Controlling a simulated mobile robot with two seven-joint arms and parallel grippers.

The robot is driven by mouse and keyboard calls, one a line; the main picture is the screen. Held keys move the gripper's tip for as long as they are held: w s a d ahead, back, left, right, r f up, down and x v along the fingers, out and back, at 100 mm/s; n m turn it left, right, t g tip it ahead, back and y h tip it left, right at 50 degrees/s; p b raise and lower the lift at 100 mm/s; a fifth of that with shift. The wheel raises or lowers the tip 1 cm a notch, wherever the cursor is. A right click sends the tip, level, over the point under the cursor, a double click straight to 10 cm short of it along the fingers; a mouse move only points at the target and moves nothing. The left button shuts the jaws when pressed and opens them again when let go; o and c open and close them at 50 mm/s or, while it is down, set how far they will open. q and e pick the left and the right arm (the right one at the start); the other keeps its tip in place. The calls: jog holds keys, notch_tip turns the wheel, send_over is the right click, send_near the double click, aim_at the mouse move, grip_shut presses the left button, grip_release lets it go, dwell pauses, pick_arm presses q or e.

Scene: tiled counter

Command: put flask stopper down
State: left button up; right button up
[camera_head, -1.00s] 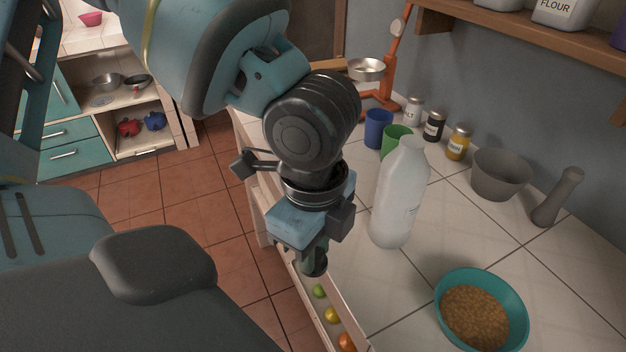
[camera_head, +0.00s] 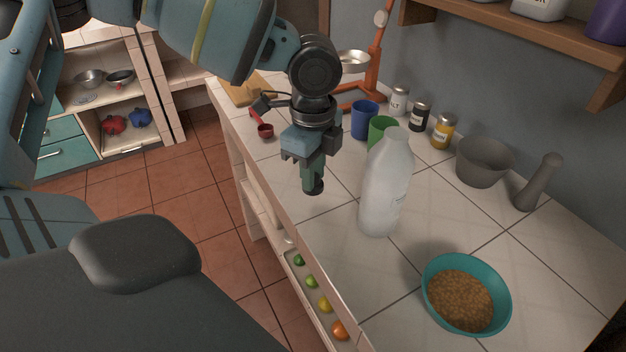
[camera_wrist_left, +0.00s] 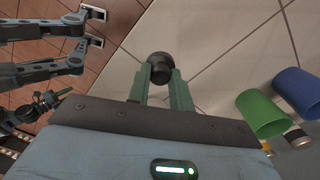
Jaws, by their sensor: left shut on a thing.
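My left gripper (camera_head: 313,181) is shut on the dark flask stopper (camera_head: 314,188), which shows at the fingertips. In the left wrist view the stopper (camera_wrist_left: 160,65) is a round black knob held between the two green fingers (camera_wrist_left: 161,76). The gripper points down near the counter's front edge, left of the tall white bottle (camera_head: 386,190). The stopper appears over the tiled counter (camera_head: 330,255); I cannot tell whether it touches it.
Blue (camera_head: 365,120) and green (camera_head: 381,131) cups stand behind the bottle. A teal bowl of grain (camera_head: 428,290) is at the front right, a grey mortar (camera_head: 484,162) behind it. An open drawer (camera_head: 318,318) holds small round fruits. Bare tiles lie around the bottle.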

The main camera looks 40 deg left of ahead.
pick_arm(q)
jog(key=shift+w+a, duration=0.1)
jog(key=shift+w, duration=0.05)
jog(key=shift+w+a+f, duration=0.1)
jog(key=shift+a+f, duration=0.05)
jog(key=shift+f, duration=0.2)
notch_tip(320, 180, down, 3)
jog(key=shift+f, duration=0.1)
jog(key=o, duration=0.9)
